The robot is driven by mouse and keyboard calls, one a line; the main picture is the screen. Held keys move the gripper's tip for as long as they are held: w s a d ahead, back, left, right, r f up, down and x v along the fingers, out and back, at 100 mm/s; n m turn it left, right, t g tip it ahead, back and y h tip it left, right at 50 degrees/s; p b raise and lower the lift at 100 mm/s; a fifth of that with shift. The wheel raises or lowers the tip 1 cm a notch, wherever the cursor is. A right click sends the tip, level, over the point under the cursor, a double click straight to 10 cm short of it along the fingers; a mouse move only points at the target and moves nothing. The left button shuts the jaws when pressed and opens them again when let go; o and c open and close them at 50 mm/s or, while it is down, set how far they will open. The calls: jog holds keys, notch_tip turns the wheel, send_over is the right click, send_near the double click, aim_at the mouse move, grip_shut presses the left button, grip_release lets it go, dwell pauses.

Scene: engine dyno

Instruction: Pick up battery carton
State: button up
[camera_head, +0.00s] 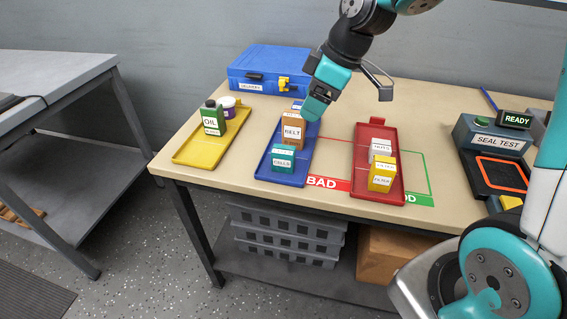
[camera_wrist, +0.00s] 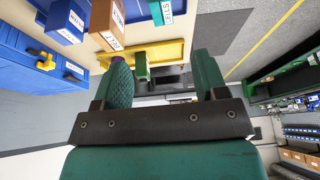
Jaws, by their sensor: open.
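No carton has a label that I can read as battery. The teal carton (camera_head: 283,158), whose label looks like "CELLS", stands at the near end of the blue tray (camera_head: 269,176). A brown "BELT" carton (camera_head: 292,131) stands behind it, with a blue carton (camera_head: 297,106) farther back, partly hidden by my gripper. My gripper (camera_head: 318,104) is above the far part of the blue tray. In the wrist view my gripper (camera_wrist: 163,78) is open with nothing held between its fingers. There the teal carton (camera_wrist: 162,12) is at the top edge, beyond the fingers.
A yellow tray (camera_head: 185,154) at left holds a green OIL bottle (camera_head: 213,120) and a tub. A red tray (camera_head: 387,191) holds a white carton (camera_head: 381,150) and a yellow carton (camera_head: 382,175). A blue case (camera_head: 268,70) stands behind; a seal tester (camera_head: 491,139) is at right.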

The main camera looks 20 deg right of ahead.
aim_at(284, 149)
jog(key=x, duration=1.1)
jog(key=shift+f, duration=0.1)
jog(key=shift+a+x, duration=0.1)
jog(key=shift+x, duration=1.3)
jog(key=shift+a+x, duration=0.15)
jog(key=shift+x, duration=1.2)
jog(key=shift+c, duration=0.2)
jog(key=c, duration=1)
